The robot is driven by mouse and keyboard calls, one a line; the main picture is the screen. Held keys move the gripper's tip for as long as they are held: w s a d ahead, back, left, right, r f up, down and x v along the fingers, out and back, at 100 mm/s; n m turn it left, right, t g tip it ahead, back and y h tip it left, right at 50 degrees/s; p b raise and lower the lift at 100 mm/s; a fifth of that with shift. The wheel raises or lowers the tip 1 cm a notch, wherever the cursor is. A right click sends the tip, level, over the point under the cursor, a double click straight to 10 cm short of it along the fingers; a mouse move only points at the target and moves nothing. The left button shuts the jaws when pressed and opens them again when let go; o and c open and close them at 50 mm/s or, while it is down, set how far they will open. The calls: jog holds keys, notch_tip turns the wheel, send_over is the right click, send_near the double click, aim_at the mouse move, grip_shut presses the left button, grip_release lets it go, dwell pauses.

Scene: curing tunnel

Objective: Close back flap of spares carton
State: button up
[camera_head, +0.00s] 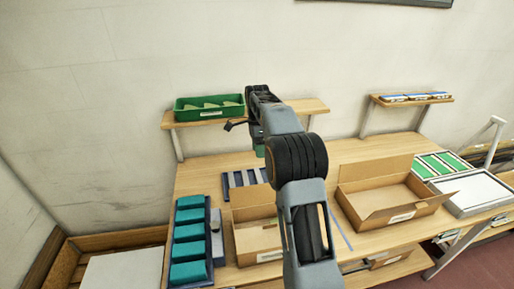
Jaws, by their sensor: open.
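Two open cardboard cartons stand on the wooden table, and their labels are too small to read, so I cannot tell which is the spares carton. The right carton (412,210) has its back flap (375,168) standing up and a front flap folded outward. The left carton (258,242) also has a raised panel at its back (252,195); my arm hides its right side. My gripper (235,125) shows as a small dark shape left of the arm's top, in front of the shelf, above and behind the left carton. It is open and apart from both cartons.
A green bin (208,115) sits on the back left shelf (310,106). A blue tray with teal blocks (189,246) lies left of the left carton. A slotted blue rack (238,180) lies behind it. Green-striped (438,165) and white-topped trays (474,191) are at right. Small boxes (415,97) sit on the right shelf.

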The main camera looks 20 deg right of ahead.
jog(key=shift+s+a+r+n+t, duration=0.3)
jog(key=shift+s+a+r+n, duration=0.25)
jog(key=shift+s+r+n, duration=0.2)
jog(key=shift+s+a+r+n+t, duration=0.3)
jog(key=shift+s+a+r+n, duration=0.3)
jog(key=shift+r+n, duration=0.2)
